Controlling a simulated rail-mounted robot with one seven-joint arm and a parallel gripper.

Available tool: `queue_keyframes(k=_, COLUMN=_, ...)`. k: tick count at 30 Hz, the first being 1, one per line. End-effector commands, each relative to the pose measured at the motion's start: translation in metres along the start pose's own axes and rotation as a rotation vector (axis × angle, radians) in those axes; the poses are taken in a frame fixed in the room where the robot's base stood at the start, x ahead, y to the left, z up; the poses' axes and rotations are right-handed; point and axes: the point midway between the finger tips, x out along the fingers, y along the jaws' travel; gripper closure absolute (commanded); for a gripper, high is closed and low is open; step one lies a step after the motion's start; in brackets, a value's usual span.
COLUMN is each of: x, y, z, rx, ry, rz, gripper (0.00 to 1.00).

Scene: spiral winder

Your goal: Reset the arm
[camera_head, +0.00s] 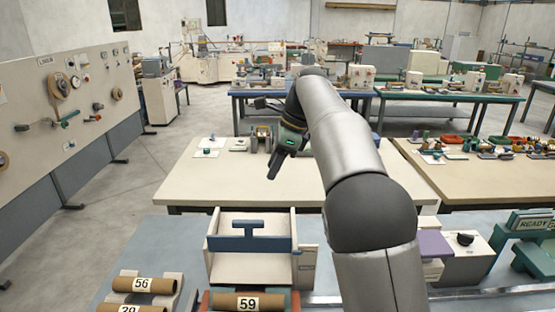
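My arm rises from the bottom right, bends at the top, and its wrist hangs down over the middle cream table. My gripper (274,167) points down and to the left above that table. The fingers are small and dark and seen nearly edge-on, so whether they are apart or closed is unclear. No held object can be made out. The tabletop directly below the gripper looks bare.
Near me, a cream box with a blue T-shaped handle (249,236) stands on a grey bench. Brown tubes marked 56 (146,285) and 59 (247,302) lie in front. A green READY stand (529,235) is right. The cream table (210,180) is mostly clear.

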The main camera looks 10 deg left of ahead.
Motion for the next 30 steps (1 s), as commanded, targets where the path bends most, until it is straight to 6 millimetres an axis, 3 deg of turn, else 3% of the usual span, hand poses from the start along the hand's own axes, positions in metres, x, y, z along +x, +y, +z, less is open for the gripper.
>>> queue_keyframes(k=5, x=-0.016, y=0.022, z=-0.038, rx=-0.094, ry=0.012, rz=-0.026, gripper=0.62)
queue_keyframes(k=8, x=-0.024, y=0.056, z=-0.077, rx=-0.232, ry=0.041, rz=-0.045, gripper=0.62)
queue_keyframes(k=11, x=-0.022, y=0.103, z=-0.115, rx=-0.416, ry=0.093, rz=-0.048, gripper=0.62)
queue_keyframes(k=16, x=0.001, y=0.198, z=-0.169, rx=-0.77, ry=0.203, rz=-0.008, gripper=0.62)
queue_keyframes(k=21, x=0.042, y=0.29, z=-0.21, rx=-1.129, ry=0.314, rz=0.088, gripper=0.62)
queue_keyframes(k=25, x=0.068, y=0.34, z=-0.231, rx=-1.325, ry=0.367, rz=0.165, gripper=0.62)
queue_keyframes(k=30, x=0.085, y=0.366, z=-0.243, rx=-1.442, ry=0.393, rz=0.217, gripper=0.62)
